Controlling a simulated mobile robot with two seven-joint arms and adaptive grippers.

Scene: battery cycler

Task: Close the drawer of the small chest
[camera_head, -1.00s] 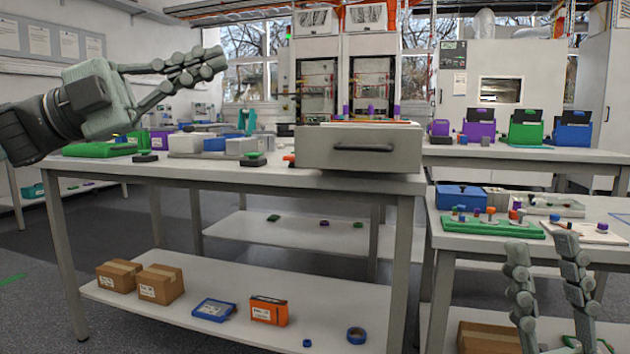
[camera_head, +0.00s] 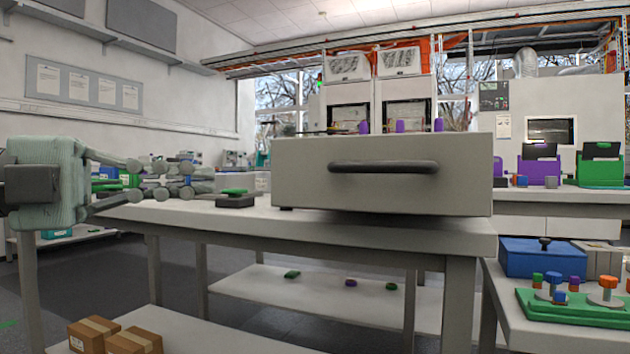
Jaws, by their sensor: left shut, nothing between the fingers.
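The small chest's drawer (camera_head: 395,195) shows its light grey front at the front edge of the table, facing me. A dark bar handle (camera_head: 383,167) runs across it. The drawer front hides most of the chest behind it, so how far it stands open is hard to tell. My left gripper (camera_head: 205,178) is at the left, over the table and left of the drawer front, apart from it. Its fingers point right and are shut with nothing between them. My right gripper is out of view.
The grey table (camera_head: 340,228) carries a dark block with a green top (camera_head: 236,198) between my left gripper and the drawer. At the right, a lower table holds a blue box (camera_head: 541,257) and a green tray (camera_head: 572,309) with several pegs. Cardboard boxes (camera_head: 115,337) lie on the shelf below.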

